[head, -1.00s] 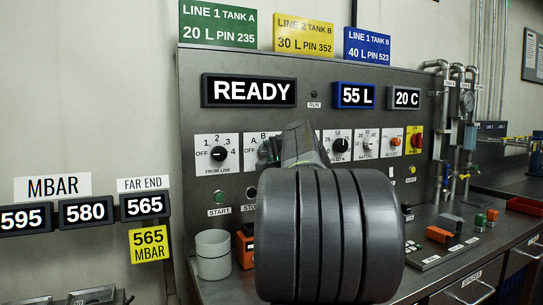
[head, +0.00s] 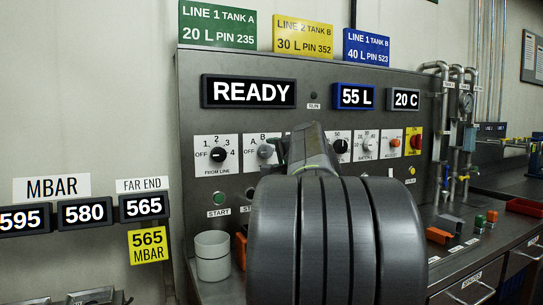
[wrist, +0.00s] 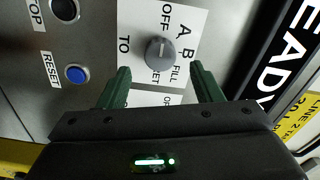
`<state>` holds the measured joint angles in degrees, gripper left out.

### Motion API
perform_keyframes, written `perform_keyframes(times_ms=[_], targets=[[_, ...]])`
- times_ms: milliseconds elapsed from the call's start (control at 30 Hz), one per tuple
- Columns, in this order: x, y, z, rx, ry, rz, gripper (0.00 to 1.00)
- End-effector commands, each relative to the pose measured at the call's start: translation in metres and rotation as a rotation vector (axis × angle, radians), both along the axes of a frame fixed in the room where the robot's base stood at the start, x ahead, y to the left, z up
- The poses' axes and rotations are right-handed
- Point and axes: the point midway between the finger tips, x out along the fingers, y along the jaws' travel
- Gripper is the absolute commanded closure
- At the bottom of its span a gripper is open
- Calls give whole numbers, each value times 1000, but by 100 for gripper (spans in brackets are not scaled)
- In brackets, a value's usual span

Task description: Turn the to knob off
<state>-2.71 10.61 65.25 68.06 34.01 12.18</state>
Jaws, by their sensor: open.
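The TO knob (wrist: 159,54) is a round grey dial on a white plate, with OFF, A, B and FILL printed around it in the wrist view. Its pointer direction is too small to tell. It also shows in the head view (head: 265,151), just left of my arm. My gripper (wrist: 160,72) is open and empty, with one green finger on each side of the knob's plate in the wrist view. The fingers appear short of the knob and not touching it. In the head view my arm hides most of the gripper.
The FROM LINE knob (head: 218,155) is to the left of the TO knob. A blue RESET button (wrist: 77,74) and a black STOP button (wrist: 65,10) are close by. The READY display (head: 249,92) is above. A pale cup (head: 213,256) stands on the bench below.

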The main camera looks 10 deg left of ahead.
Motion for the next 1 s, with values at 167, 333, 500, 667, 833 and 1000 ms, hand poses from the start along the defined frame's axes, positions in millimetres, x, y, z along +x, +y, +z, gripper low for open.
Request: perform_keyframes(times_ms=[167, 333, 500, 667, 833, 1000], targets=[[-36, -26, 0, 0, -2, -5, 41], [-65, -45, 0, -1, -2, -4, 41], [-81, -55, 0, 0, 0, -2, 41], [-87, -59, -1, -1, 1, 0, 41], [-87, -58, -1, -1, 1, 1, 41], [-85, -57, -1, -1, 1, 1, 41]])
